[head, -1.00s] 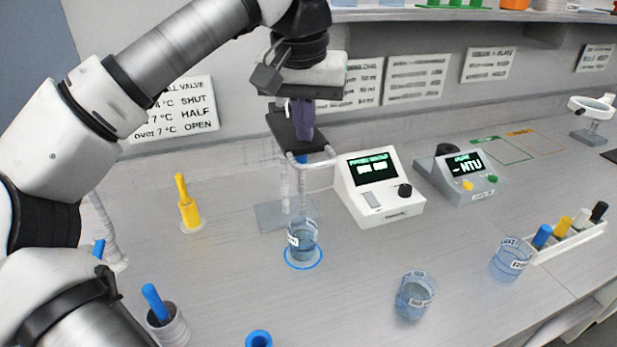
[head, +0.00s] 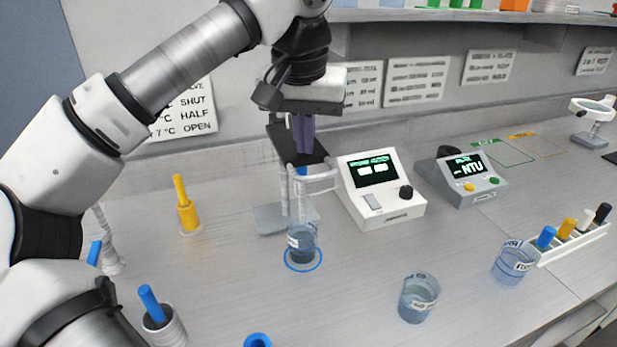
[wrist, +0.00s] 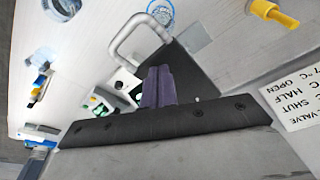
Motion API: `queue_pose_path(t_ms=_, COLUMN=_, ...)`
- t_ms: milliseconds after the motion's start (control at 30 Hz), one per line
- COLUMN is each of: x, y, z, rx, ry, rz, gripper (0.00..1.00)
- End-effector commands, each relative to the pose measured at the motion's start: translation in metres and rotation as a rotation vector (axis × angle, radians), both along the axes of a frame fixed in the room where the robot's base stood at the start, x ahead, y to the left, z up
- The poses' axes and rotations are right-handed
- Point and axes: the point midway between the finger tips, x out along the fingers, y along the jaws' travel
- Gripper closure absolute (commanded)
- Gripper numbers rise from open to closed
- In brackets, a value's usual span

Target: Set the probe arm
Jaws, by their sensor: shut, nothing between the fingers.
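The probe arm has a black plate (head: 282,143) on top and a pale looped handle (head: 318,183), with a blue piece beneath. It stands over a beaker (head: 301,240) of liquid that sits in a blue ring (head: 303,266) on the bench. My gripper (head: 303,150) points down with its purple fingers shut and empty. The fingertips are at the black plate and appear to touch it. In the wrist view my gripper (wrist: 158,72) is in front of the black plate (wrist: 190,75), with the looped handle (wrist: 125,42) beside it. The probe's lower end is hard to make out.
A white meter (head: 380,190) and a grey NTU meter (head: 465,178) stand to the right. Two more beakers (head: 418,298) (head: 514,262) and a rack (head: 575,243) of coloured vials are farther right. A yellow-handled item (head: 187,208) stands left. The bench between is clear.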

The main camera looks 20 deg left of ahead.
Motion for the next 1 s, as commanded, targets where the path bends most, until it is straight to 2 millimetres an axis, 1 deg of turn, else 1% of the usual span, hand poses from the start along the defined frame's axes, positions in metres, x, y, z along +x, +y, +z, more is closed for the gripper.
queue_pose_path(t_ms=1000, x=0.000, y=0.000, z=-0.027, rx=0.000, ry=0.000, rz=0.000, gripper=1.00)
